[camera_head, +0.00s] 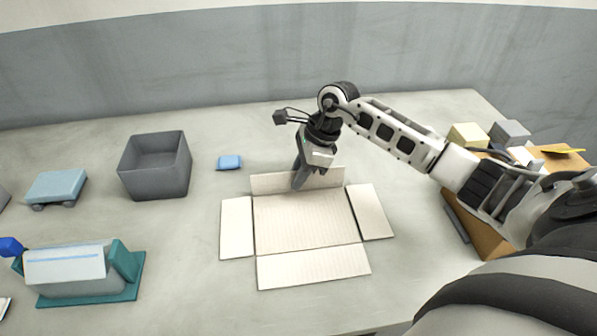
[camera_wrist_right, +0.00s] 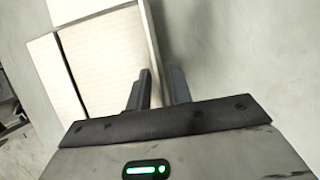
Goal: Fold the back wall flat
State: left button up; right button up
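The cardboard box (camera_head: 305,222) lies opened out in the middle of the table, its left flap (camera_head: 237,228), right flap (camera_head: 371,212) and front flap (camera_head: 313,267) flat. The back wall (camera_head: 268,184) stands raised or tilted at the far edge; its exact angle is hard to tell. It also shows as a pale strip in the right wrist view (camera_wrist_right: 150,35). My right gripper (camera_head: 298,185) is at the middle of this wall, fingers close together on either side and seemingly shut on it. The fingers hide part of the wall. My left gripper is out of view.
A grey open bin (camera_head: 155,192) and a small blue block (camera_head: 229,162) stand left of the box. A teal-based holder (camera_head: 90,294) and a light-blue piece (camera_head: 56,187) are farther left. A cardboard box of items (camera_head: 491,238) is at right. Table behind the back wall looks clear.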

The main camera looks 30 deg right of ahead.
grip_shut()
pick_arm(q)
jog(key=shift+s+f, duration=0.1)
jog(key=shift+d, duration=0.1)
